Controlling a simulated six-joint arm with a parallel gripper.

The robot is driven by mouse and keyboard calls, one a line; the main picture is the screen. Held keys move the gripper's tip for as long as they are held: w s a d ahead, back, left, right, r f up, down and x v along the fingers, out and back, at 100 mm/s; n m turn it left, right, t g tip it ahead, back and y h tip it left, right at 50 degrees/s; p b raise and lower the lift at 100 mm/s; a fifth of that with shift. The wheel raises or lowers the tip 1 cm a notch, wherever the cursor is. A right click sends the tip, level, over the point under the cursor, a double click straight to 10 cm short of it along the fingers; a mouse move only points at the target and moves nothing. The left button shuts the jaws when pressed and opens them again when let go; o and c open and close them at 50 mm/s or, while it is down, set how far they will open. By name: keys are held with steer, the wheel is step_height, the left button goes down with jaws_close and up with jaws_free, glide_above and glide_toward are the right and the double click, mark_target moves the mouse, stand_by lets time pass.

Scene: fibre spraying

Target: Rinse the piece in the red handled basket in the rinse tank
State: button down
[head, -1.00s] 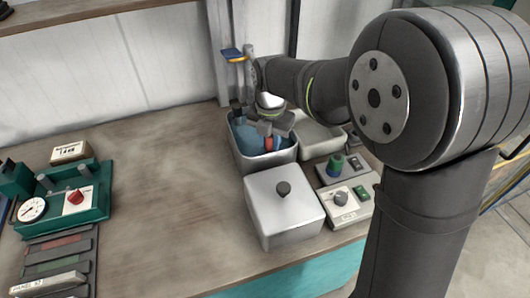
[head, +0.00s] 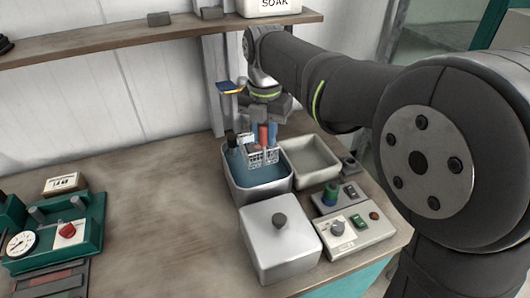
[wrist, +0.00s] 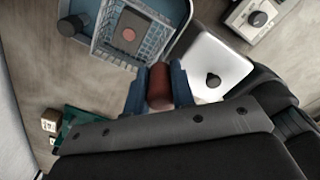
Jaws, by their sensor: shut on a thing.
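My gripper (head: 264,134) is shut on the red handle (wrist: 158,86) of a pale wire basket (head: 264,156), its blue fingers on either side of it. The basket hangs over the metal tank (head: 238,193) of blue liquid, and most of it shows above the liquid; I cannot tell whether its bottom touches it.
A dark-handled item (head: 231,139) stands at the tank's left side. A lidded metal box (head: 280,240) is in front, an open pale tray (head: 312,166) to the right, and control boxes (head: 352,243) at front right. A green gauge fixture (head: 50,238) is far left. The bench middle is clear.

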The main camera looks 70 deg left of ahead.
mark_target(265, 165)
step_height(265, 165, up, 2)
steer(key=shift+f, duration=6.95)
steer(key=shift+r, duration=0.1)
steer(key=shift+r, duration=5.85)
